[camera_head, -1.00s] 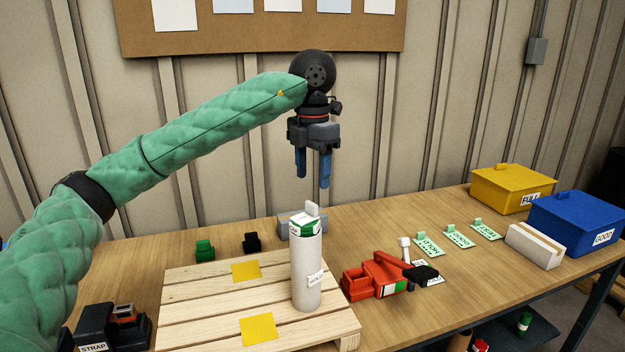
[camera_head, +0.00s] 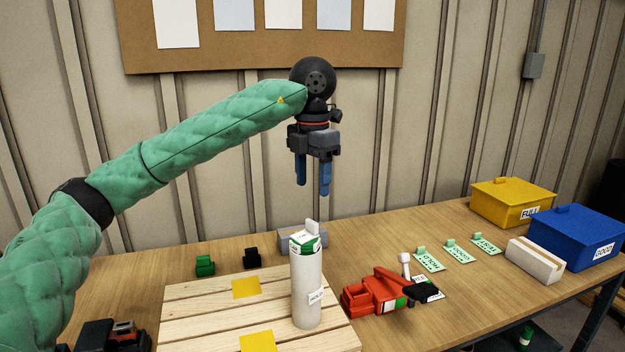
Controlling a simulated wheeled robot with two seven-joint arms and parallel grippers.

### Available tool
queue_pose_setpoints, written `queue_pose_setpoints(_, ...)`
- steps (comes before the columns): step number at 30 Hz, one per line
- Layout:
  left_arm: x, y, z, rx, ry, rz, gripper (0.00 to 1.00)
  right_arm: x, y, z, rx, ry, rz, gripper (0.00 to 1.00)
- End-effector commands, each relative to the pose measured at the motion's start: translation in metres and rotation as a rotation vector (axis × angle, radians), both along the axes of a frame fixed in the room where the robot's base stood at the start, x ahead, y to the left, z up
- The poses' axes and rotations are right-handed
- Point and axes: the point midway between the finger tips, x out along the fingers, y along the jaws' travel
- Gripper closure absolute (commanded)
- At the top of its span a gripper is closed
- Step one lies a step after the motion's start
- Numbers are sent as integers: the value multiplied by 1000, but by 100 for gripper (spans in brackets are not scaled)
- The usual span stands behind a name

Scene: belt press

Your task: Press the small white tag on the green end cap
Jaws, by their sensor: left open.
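A white tube (camera_head: 306,285) stands upright on the wooden pallet. Its green end cap (camera_head: 304,244) is at the top, with white markings. A small white tag (camera_head: 312,227) stands up from the cap. My left gripper (camera_head: 313,188) hangs above the cap with its blue fingers pointing down, apart and empty. Its fingertips are clear of the tag. My right gripper is not in view.
The slatted pallet (camera_head: 200,309) carries yellow squares. A red tool (camera_head: 372,293) lies right of the tube, and a grey block (camera_head: 290,241) is behind it. Green tags, a white box (camera_head: 533,259), a yellow bin (camera_head: 508,203) and a blue bin (camera_head: 575,235) are further right.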

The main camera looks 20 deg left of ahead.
Motion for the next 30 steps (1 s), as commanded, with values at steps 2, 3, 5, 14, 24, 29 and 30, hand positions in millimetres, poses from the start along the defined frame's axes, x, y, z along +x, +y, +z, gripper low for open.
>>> queue_pose_setpoints(2, 0, 0, 5, 0, 0, 0, 45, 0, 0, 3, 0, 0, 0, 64)
queue_pose_setpoints(3, 0, 0, 6, 0, 0, 0, 45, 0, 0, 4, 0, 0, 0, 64)
queue_pose_setpoints(5, 0, 0, 9, 0, 0, 0, 45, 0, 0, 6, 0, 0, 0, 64)
queue_pose_setpoints(14, 0, 0, 21, 0, 0, 0, 45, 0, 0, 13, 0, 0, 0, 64)
queue_pose_setpoints(24, 0, 0, 34, -1, -1, 0, 45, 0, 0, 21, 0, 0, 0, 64)
queue_pose_setpoints(29, 0, 0, 41, 0, -1, 0, 45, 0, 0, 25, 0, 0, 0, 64)
queue_pose_setpoints(30, 0, 0, 43, 0, -1, 0, 45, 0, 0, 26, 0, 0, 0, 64)
